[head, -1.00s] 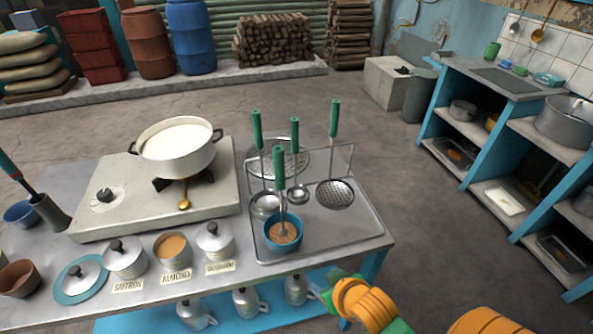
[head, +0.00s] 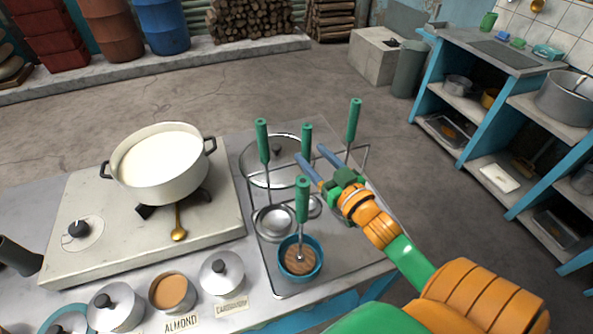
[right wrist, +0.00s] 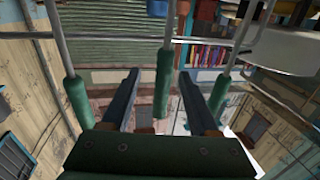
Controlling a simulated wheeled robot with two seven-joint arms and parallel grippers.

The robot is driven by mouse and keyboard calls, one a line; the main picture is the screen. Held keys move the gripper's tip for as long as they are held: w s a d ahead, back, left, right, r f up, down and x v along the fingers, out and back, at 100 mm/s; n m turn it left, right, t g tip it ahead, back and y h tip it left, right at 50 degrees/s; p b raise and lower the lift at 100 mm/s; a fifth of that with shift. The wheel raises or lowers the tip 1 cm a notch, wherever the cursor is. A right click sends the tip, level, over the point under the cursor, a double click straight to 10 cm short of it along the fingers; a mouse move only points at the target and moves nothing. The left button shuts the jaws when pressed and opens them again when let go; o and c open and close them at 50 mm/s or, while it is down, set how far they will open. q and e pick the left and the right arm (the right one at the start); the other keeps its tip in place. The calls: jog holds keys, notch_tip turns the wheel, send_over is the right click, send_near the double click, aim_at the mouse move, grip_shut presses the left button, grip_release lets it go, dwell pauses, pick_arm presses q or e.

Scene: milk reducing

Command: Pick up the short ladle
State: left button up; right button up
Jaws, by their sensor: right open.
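The short ladle has a green handle (head: 306,140) and a small round bowl (head: 313,206). It hangs upright on the wire rack, between two longer green-handled utensils. My right gripper (head: 311,153) is open, its two blue-grey fingers pointing at this handle from the right. In the right wrist view, which looks upside down, a green handle (right wrist: 162,85) shows between the two open fingers (right wrist: 160,95). I cannot tell whether the fingers touch it. A larger ladle (head: 275,222) hangs to its left and another green-handled utensil (head: 354,120) to its right. My left gripper is not in view.
A blue bowl (head: 291,272) with a green-handled wooden-disc tool stands in front of the rack. A lid (head: 262,165) lies behind. The stove (head: 75,195) with a pot of milk (head: 160,165) is to the left.

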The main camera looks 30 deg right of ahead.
jog(key=w+p, duration=0.1)
jog(key=w, duration=0.5)
jog(key=shift+a, duration=0.15)
jog(key=shift+s+r, duration=0.15)
jog(key=shift+c, duration=0.3)
jog(key=shift+s+r, duration=0.1)
jog(key=c, duration=0.4)
grip_shut()
